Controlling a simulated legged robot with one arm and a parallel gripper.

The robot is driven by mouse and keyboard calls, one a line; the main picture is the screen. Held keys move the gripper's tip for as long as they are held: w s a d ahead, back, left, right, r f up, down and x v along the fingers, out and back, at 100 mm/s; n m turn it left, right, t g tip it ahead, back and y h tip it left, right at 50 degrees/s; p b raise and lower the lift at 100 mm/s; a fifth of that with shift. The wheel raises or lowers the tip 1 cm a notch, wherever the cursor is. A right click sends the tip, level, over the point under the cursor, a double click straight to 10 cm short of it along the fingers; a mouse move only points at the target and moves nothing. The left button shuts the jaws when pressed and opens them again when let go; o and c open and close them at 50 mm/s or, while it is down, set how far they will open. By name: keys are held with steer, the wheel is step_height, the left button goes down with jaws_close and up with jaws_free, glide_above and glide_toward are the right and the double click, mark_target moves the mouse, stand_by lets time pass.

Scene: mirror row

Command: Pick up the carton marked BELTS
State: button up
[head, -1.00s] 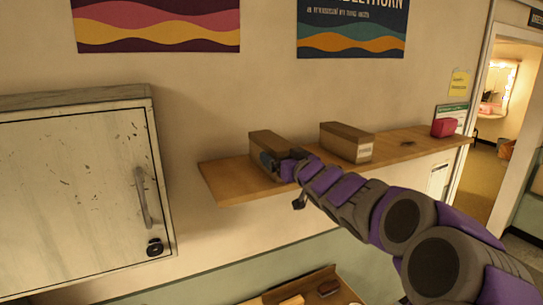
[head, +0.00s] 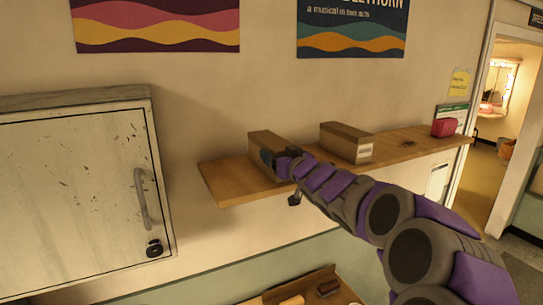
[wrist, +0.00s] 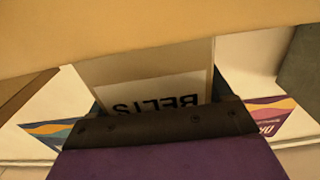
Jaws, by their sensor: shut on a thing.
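The carton marked BELTS (head: 266,142) is a brown box at the left part of the wooden wall shelf (head: 225,188). My gripper (head: 277,160) is shut on it from the front right and hides its near end. In the wrist view the carton's pale label (wrist: 160,98) shows the word BELTS upside down, just beyond the dark edge of my gripper (wrist: 155,125). I cannot tell whether the carton's base touches the shelf.
A second brown carton (head: 345,140) stands to the right on the shelf, with a red item (head: 445,127) farther right. A white cabinet (head: 75,190) with a handle hangs at left. A lower wooden surface (head: 265,299) with small items is below.

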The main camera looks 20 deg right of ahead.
steer(key=shift+c, duration=0.5)
steer(key=shift+r, duration=0.1)
